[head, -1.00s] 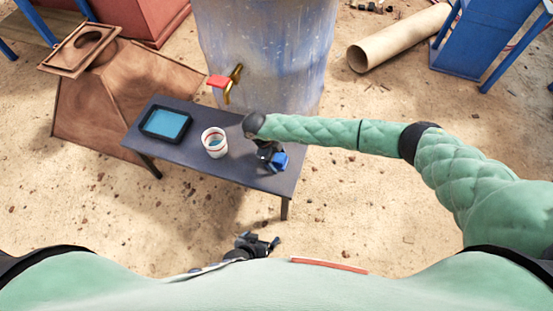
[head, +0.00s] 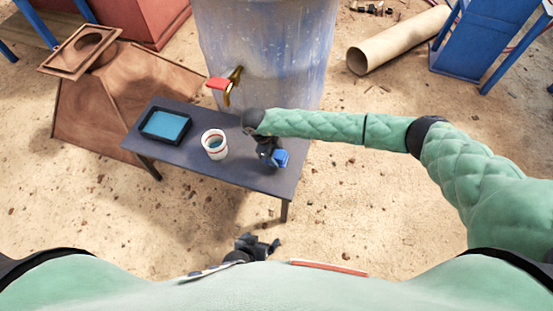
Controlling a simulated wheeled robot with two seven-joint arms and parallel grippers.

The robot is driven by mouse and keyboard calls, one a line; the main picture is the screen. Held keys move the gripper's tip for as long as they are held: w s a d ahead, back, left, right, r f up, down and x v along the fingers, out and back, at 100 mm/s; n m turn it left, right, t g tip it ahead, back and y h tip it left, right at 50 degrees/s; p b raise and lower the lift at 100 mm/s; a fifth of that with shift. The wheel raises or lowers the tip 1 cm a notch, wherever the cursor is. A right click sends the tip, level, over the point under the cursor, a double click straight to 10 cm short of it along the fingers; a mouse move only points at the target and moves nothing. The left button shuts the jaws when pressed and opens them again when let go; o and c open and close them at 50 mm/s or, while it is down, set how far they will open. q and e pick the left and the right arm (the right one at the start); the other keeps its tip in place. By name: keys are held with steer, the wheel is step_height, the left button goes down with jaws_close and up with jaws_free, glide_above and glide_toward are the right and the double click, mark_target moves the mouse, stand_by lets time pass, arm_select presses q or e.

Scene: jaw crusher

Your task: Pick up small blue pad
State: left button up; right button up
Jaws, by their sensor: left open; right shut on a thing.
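The small blue pad (head: 281,157) is at the right end of the dark table (head: 205,165). My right gripper (head: 272,158) is shut on it, and the jaws partly hide it. I cannot tell whether the pad touches the table top. My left gripper (head: 273,245) is open and empty, low in the view in front of the table, over the sandy ground.
A white cup (head: 214,144) stands mid-table, left of my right gripper. A black tray with blue contents (head: 146,129) lies at the table's left. A large blue-grey barrel (head: 270,60) with a red-handled tap (head: 220,83) stands close behind. A cardboard tube (head: 400,40) lies at back right.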

steer(key=s+d+r, duration=0.7)
steer(key=s+d, duration=0.1)
steer(key=shift+s+r, duration=0.15)
steer(key=shift+s, duration=0.15)
steer(key=shift+o, duration=0.8)
steer(key=shift+c, duration=0.2)
